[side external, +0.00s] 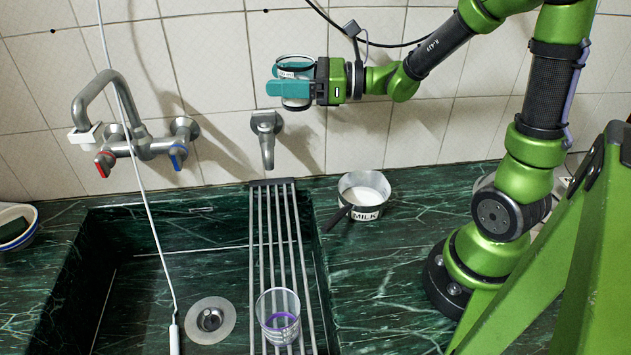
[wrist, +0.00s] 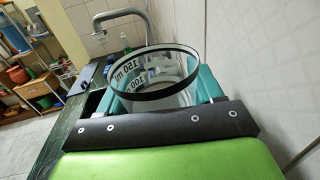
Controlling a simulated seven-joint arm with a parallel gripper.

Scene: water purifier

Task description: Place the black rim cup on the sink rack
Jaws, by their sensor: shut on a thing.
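The black rim cup (wrist: 157,94) is clear, with a black rim and measuring marks such as 150 ml. In the side external view the cup (side external: 295,60) is high up in front of the tiled wall. My gripper (side external: 289,79) has teal fingers and is shut on the cup, one finger on each side in the wrist view. The fingers hide part of the cup's side. The sink rack (side external: 271,182) is a set of metal bars across the right part of the sink, well below the cup and apart from it.
A clear cup with a purple band (side external: 278,318) stands on the rack's near end. A milk pot (side external: 364,206) is on the counter right of the rack. A wall spout (side external: 266,137) juts out below my gripper; a mixer tap (side external: 150,147) is left. A thin white hose (side external: 150,215) hangs over the sink.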

